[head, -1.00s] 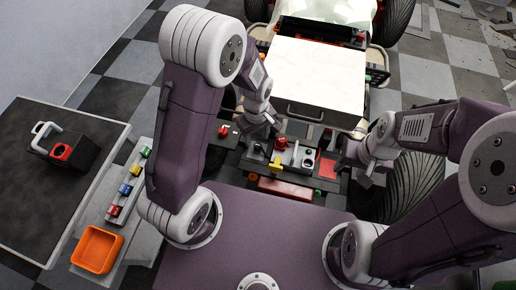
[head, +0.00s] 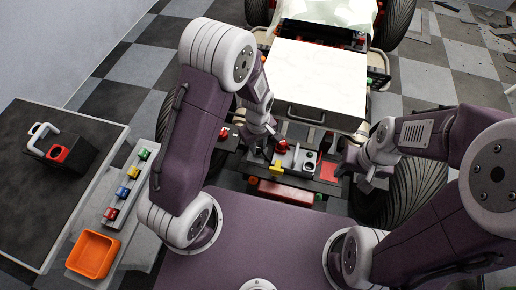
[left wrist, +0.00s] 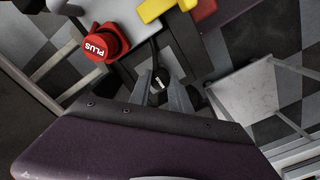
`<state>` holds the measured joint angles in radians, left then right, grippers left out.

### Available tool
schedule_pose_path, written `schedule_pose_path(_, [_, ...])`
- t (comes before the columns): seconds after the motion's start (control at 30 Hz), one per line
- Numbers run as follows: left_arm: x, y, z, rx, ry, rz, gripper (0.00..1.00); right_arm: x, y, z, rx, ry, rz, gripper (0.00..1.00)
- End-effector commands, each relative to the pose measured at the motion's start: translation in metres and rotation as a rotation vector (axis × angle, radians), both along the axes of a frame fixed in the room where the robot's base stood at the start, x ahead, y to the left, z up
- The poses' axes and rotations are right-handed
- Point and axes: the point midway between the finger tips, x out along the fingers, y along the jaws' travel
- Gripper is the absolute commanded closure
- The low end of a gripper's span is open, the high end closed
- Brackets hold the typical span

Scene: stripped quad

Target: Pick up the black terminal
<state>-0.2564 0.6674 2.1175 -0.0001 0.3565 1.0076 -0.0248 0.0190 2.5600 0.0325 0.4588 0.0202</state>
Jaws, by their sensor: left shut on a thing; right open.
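The black terminal (left wrist: 160,80), a small dark round piece with a white mark, sits between the fingertips of my left gripper (left wrist: 161,88) in the left wrist view. The fingers are shut on it, and a dark cable runs up from it. In the head view my left gripper (head: 262,133) is at the left end of the quad's front tray, where the terminal is too small to make out. A red cap marked PLUS (left wrist: 103,43) is beside the terminal, apart from the fingers. My right gripper (head: 364,172) is open and empty at the tray's right side.
The tray holds a red knob (head: 281,147) and a yellow part (head: 277,169). A white panel (head: 318,82) with a handle lies behind it.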

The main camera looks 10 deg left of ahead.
Motion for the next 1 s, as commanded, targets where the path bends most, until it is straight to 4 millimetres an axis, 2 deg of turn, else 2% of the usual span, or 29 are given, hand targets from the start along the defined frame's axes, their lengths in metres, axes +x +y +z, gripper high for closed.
schedule_pose_path(0.17, [0.001,0.000,0.010,-0.001,-0.002,0.000,1.00,0.000,0.000,0.004,0.000,0.000,0.000,0.51])
schedule_pose_path(0.37, [0.001,0.000,0.047,-0.002,-0.006,0.000,1.00,0.000,0.000,0.017,0.000,0.000,0.000,0.51])
schedule_pose_path(0.73, [-0.047,-0.073,0.094,-0.001,-0.001,-0.007,1.00,0.000,0.000,0.031,0.000,0.000,0.000,0.51])
schedule_pose_path(0.9, [-0.060,-0.092,0.107,-0.001,-0.001,-0.004,1.00,0.000,0.000,0.034,0.000,0.000,0.000,0.51])
schedule_pose_path(1.0, [-0.063,-0.097,0.110,-0.001,-0.001,-0.001,1.00,0.000,0.000,0.035,0.000,0.000,0.000,0.51])
